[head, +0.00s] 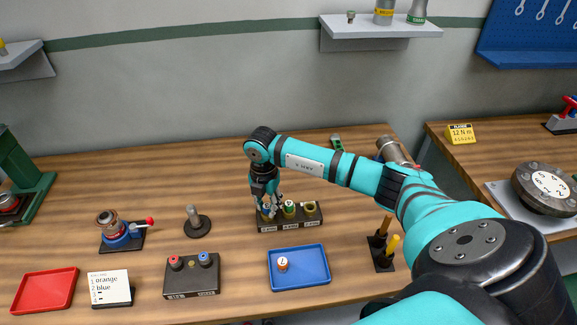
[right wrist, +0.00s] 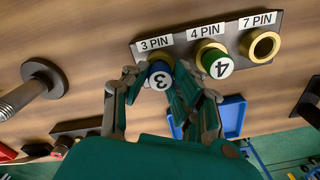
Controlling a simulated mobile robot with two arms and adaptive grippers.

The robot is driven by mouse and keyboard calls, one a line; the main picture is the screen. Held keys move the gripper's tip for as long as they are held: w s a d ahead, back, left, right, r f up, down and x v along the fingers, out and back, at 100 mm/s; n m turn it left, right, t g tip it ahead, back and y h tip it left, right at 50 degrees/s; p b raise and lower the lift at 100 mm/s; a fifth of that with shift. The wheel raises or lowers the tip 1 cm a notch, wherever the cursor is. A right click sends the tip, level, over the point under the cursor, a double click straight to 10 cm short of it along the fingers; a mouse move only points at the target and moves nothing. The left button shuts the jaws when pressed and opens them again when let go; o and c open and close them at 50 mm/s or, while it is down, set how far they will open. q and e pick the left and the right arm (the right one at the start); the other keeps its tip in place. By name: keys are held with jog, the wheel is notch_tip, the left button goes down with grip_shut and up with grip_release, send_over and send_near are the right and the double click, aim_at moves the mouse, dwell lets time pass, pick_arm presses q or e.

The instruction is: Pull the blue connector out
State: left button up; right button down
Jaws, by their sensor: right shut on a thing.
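The blue connector (right wrist: 159,70), with a white end marked 3, sits in the socket labelled 3 PIN on the dark socket block (head: 290,226). My right gripper (right wrist: 160,86) has its fingers on either side of the blue connector and is shut on it. In the head view the right gripper (head: 268,207) reaches down over the left end of the block and partly hides the connector. My left gripper is not in view.
A green connector (right wrist: 212,60) marked 4 stands in the 4 PIN socket beside it. The 7 PIN socket (right wrist: 262,46) is empty. A blue tray (head: 314,280) in front holds an orange connector (head: 283,265). A note (head: 110,288) reads orange, blue. A dark stand (head: 197,223) is left of the block.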

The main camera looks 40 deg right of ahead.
aim_at(267, 205)
jog(key=shift+w+r, duration=0.15)
jog(key=shift+r, duration=0.3)
jog(key=shift+s+r+p, duration=0.2)
jog(key=shift+r+p, duration=0.05)
jog(key=shift+p, duration=0.15)
jog(key=shift+w, duration=0.1)
jog(key=shift+r, duration=0.2)
jog(key=shift+r+p, duration=1.3)
jog(key=shift+r, duration=0.2)
